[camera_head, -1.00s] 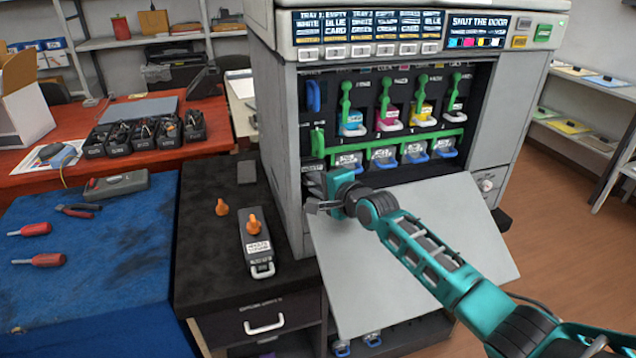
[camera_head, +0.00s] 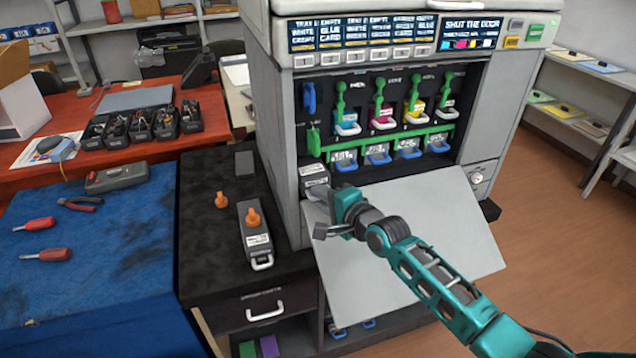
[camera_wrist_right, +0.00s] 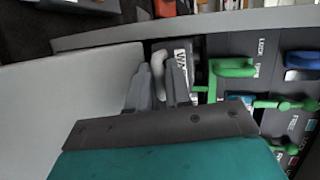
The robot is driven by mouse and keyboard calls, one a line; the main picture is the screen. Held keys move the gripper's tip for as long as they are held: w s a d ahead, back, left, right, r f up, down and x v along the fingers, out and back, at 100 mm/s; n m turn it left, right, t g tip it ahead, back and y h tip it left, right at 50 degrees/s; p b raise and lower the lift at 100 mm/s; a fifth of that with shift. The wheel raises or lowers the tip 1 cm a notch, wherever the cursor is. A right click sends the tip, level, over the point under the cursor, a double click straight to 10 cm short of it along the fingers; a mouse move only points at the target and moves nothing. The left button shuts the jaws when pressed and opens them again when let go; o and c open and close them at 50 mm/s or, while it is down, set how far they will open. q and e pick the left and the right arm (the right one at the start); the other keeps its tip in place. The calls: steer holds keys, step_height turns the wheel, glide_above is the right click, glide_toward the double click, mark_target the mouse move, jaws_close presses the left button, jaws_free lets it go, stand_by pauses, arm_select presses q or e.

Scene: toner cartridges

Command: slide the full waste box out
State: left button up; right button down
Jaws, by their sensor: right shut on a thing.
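The waste box (camera_head: 313,172) is a grey box with a white label at the lower left of the printer's open bay. It sticks out partway over the lowered door. In the right wrist view its labelled end (camera_wrist_right: 184,54) and pale handle (camera_wrist_right: 158,68) show. My right gripper (camera_head: 322,217) is at the front of the box, and its fingers (camera_wrist_right: 156,88) are shut on the handle. The rear of the box is hidden inside the printer (camera_head: 278,150). My left gripper is not in view.
The printer's lowered door (camera_head: 410,245) lies under my right arm. A green bar (camera_head: 385,148) and several toner cartridges fill the bay above. On the dark cabinet top (camera_head: 205,265) to the left lies a grey box with an orange cap (camera_head: 254,230). Dark top around it is partly free.

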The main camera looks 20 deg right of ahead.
steer(key=s, duration=0.4)
steer(key=s+f, duration=0.1)
steer(key=s, duration=0.2)
steer(key=shift+d, duration=0.1)
steer(key=shift+s, duration=0.3)
steer(key=c, duration=1.4)
jaws_free()
steer(key=shift+c, duration=0.2)
steer(key=o, duration=0.5)
steer(key=shift+r, duration=0.25)
steer(key=shift+f, duration=0.15)
steer(key=shift+o, duration=1.3)
